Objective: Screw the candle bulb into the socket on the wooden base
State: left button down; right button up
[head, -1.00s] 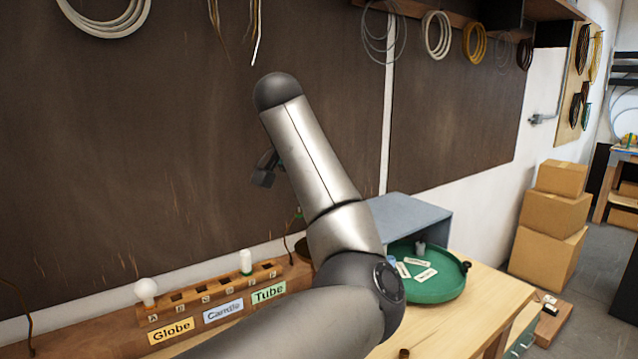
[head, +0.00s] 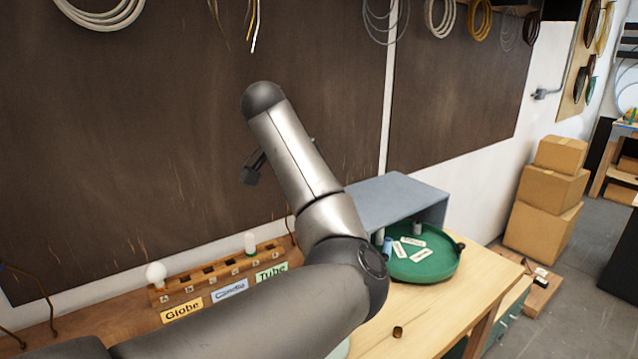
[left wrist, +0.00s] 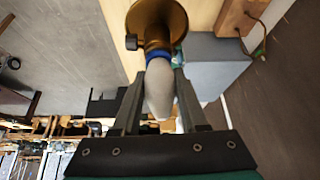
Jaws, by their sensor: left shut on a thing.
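The candle bulb (left wrist: 160,92) is pale and tapered. In the left wrist view it lies between the two dark fingers of my left gripper (left wrist: 161,92), which is shut on it. Its far end meets the brass socket fitting (left wrist: 157,20) at the top of that view, which has a small dark knob at its side. I cannot tell whether the threads are engaged. In the head view my left arm covers the middle, and the gripper and held bulb do not show. My right gripper is in no view.
A wooden rack (head: 222,268) labelled Globe, Candle and Tube holds a round bulb (head: 155,273) and a tube bulb (head: 250,243). A green tray (head: 425,268) with cards stands beside a grey box (head: 400,205). A small brass piece (head: 398,332) lies on the bench.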

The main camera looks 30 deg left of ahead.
pick_arm(q)
jog(key=shift+r+m+g+h+p, duration=0.2)
jog(key=shift+m+h+p, duration=0.2)
jog(key=shift+m+p, duration=0.85)
jog(key=shift+r+m+g+h+p, duration=0.15)
jog(key=shift+m+h+p, duration=0.3)
jog(key=shift+p, duration=1.45)
jog(key=shift+f+m+p, duration=0.1)
jog(key=shift+m+p, duration=0.2)
jog(key=shift+f+m+g+h, duration=0.25)
jog(key=shift+m+g+h, duration=0.3)
jog(key=shift+m, duration=0.65)
jog(key=m+g+h, duration=0.1)
jog(key=m, duration=0.2)
jog(key=shift+m+g, duration=0.3)
jog(key=shift+g, duration=0.1)
jog(key=shift+m+g, duration=1)
jog(key=shift+m, duration=1.1)
jog(key=shift+f, duration=0.1)
